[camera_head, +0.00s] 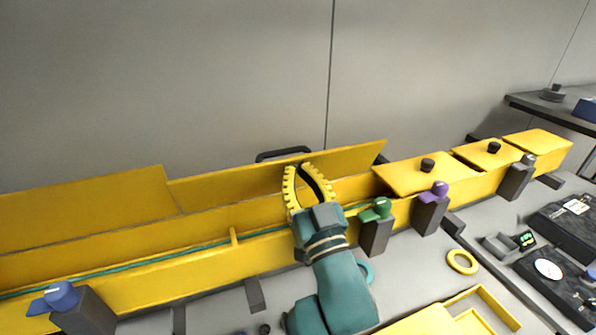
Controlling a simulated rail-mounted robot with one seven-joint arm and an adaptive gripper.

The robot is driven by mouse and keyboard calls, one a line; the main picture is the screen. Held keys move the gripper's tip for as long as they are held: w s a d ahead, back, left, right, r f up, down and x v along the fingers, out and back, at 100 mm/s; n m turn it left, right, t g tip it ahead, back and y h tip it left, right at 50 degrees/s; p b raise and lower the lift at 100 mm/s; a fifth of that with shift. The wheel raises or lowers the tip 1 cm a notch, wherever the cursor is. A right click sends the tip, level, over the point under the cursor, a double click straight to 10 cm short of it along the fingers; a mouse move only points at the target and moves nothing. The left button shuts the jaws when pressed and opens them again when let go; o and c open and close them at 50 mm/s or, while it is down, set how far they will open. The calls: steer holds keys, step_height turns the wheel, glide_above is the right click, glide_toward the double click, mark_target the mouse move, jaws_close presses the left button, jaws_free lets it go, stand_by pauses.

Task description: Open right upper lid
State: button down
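A long yellow trough (150,278) runs across the view. Two lid panels stand raised along its back edge: a left one (85,208) and a right one (225,187), the latter partly behind my gripper. Farther right, two yellow lids lie flat and closed on the trough, a nearer one (400,177) and a farther one (478,156), each with a black knob. My gripper (297,168) is in front of the right raised panel, pointing up, its curved yellow fingers slightly apart and holding nothing. Whether it touches the panel cannot be told.
Dark posts with blue (62,295), green (377,209), purple (440,188) and grey tops stand along the trough's front. A teal cable (190,248) runs inside it. A yellow ring (462,262), a yellow tray (490,308) and black devices (555,285) lie at right.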

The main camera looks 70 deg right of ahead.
mark_target(296, 161)
steer(key=p, duration=0.1)
steer(key=r+p, duration=0.1)
steer(key=p, duration=0.2)
steer(key=shift+w+d+r+g+y, duration=0.25)
steer(key=shift+r+g+y, duration=0.05)
steer(key=shift+r, duration=0.05)
steer(key=w+d+g+y+p, duration=0.1)
steer(key=p, duration=0.4)
steer(key=shift+r+p, duration=0.35)
steer(key=shift+r, duration=0.05)
steer(key=shift+w+d+f+g+y+p, duration=0.1)
steer(key=shift+w+d+g+y+p, duration=0.25)
steer(key=shift+p, duration=0.65)
steer(key=shift+w+d+f+y+b, duration=0.15)
steer(key=shift+d+f+y+b, duration=0.1)
steer(key=shift+d+f+b, duration=0.05)
steer(key=shift+w+d, duration=0.15)
steer(key=r+b+v, duration=0.1)
steer(key=b+v, duration=0.2)
steer(key=v, duration=1.1)
steer(key=shift+r, duration=0.2)
